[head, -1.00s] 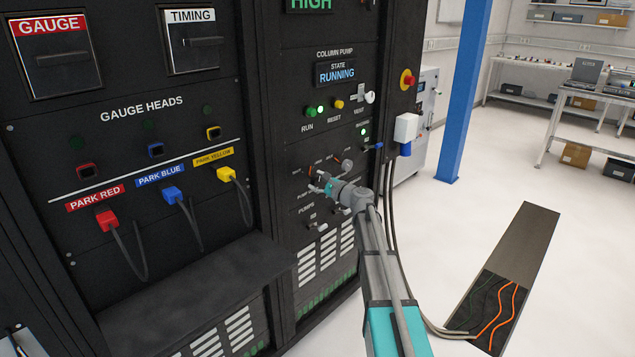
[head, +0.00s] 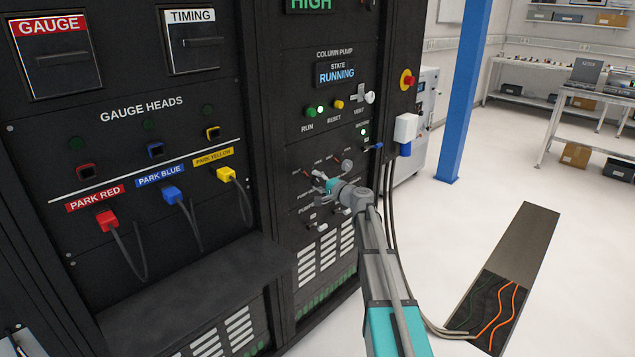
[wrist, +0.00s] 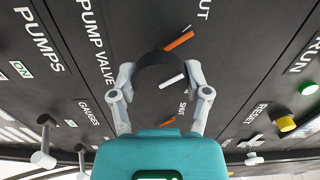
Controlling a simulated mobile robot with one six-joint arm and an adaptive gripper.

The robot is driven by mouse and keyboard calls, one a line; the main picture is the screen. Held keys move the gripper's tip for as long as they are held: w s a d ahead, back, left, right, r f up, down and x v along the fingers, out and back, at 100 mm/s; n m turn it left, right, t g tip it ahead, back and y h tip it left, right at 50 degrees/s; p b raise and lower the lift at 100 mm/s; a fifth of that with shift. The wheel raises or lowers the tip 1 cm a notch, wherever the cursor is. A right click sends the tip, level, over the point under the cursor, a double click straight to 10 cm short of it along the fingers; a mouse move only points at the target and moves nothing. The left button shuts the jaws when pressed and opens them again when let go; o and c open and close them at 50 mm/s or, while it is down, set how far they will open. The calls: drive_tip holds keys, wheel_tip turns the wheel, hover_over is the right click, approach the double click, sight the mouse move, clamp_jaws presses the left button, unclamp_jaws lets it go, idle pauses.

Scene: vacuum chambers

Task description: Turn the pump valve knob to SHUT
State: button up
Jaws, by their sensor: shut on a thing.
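The pump valve knob (wrist: 158,72) is a dark round knob on the black panel, in the middle of the wrist view, near the "PUMP VALVE" label (wrist: 95,42). My gripper (wrist: 161,78) has one finger on each side of the knob and is shut on it. A short white bar (wrist: 171,81) shows at the knob; its exact heading is hard to tell. A "SHUT" label (wrist: 183,111) sits by a small orange mark (wrist: 168,121). In the head view, my gripper (head: 320,180) is against the panel and hides most of the knob.
Another orange mark (wrist: 180,40) lies beyond the knob. Other small levers (wrist: 43,158) stick out nearby, by the "PUMPS" label. The green RUN button (head: 311,111), yellow RESET button (head: 337,104) and a red stop button (head: 407,80) are above. A shelf (head: 190,298) juts out at left.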

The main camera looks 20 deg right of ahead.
drive_tip(key=shift+n, duration=0.6)
drive_tip(key=o, duration=1.1)
drive_tip(key=shift+o, duration=0.2)
drive_tip(key=v, duration=1.2)
drive_tip(key=shift+a, duration=0.1)
